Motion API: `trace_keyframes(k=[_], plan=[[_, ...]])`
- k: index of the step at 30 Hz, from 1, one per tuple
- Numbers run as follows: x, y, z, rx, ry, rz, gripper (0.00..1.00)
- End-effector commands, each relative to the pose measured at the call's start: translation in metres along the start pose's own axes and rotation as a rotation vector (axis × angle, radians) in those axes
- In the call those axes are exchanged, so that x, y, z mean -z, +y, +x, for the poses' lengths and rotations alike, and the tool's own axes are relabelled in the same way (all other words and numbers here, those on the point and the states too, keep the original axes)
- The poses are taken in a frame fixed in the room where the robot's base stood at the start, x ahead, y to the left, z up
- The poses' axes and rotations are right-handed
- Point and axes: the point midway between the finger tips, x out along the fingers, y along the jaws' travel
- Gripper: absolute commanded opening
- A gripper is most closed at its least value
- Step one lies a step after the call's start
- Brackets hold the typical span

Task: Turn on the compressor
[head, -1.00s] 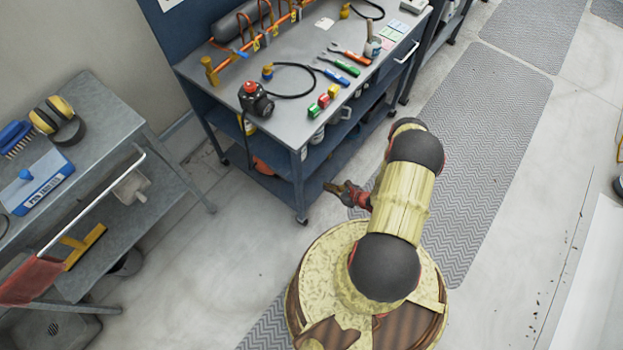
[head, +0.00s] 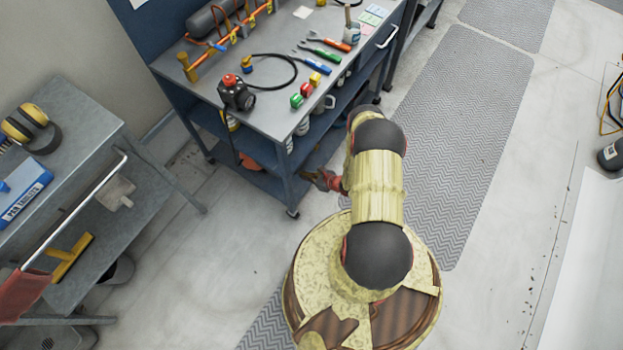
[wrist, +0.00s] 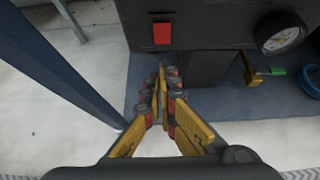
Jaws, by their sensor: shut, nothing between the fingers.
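In the wrist view a dark box-like unit (wrist: 210,28), which looks like the compressor, fills the top of the picture. A red rectangular switch (wrist: 162,33) is on its front and a round gauge (wrist: 281,33) is to the right. I cannot tell the switch position. My gripper (wrist: 161,72) is shut and empty, its tips just below the switch in the picture; contact is not visible. In the head view my gripper (head: 322,180) is low beside the bench's front corner, and I cannot make out the unit there.
The workbench (head: 225,120) holds tools, a coiled hose and a black device with a red top (head: 236,92). Its blue leg (wrist: 60,65) stands left of my gripper. A grey cart (head: 80,150) is at left. A green-tagged brass part (wrist: 262,72) lies right on the lower shelf.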

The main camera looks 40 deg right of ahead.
Motion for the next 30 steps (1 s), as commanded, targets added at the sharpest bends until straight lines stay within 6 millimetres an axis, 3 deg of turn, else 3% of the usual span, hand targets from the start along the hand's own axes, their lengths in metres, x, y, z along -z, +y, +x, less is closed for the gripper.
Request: trace_keyframes(k=[3, 10, 30], plan=[[0.002, 0.001, 0.024, -0.002, -0.001, -0.002, 0.0], [-0.014, 0.0, 0.048, 0.0, 0.001, 0.0, 0.0], [-0.018, -0.001, 0.06, 0.0, 0.0, -0.001, 0.0]])
